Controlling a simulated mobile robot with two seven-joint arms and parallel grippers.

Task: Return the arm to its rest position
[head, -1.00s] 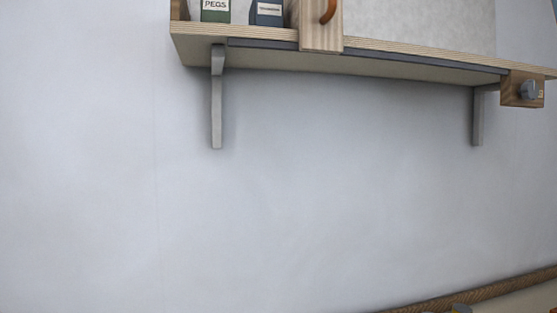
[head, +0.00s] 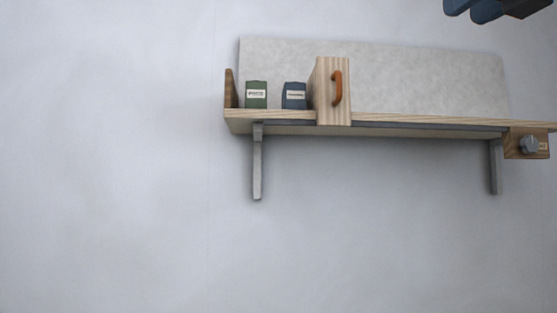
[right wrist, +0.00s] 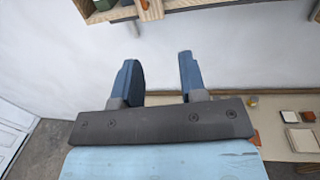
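My right gripper (head: 472,12) shows only in part at the top right corner of the head view, its dark blue fingertips above and in front of the wall shelf. In the right wrist view, my right gripper (right wrist: 160,75) has its two blue fingers well apart with nothing between them. It is open and empty. My left gripper is in neither view.
A plywood wall shelf (head: 420,121) carries a green box (head: 256,95), a blue box (head: 294,96) and a wooden panel with an orange handle (head: 337,88). A grey knob (head: 530,144) sits at its right end. The wall below is clear. A worktop (right wrist: 270,110) holds small blocks.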

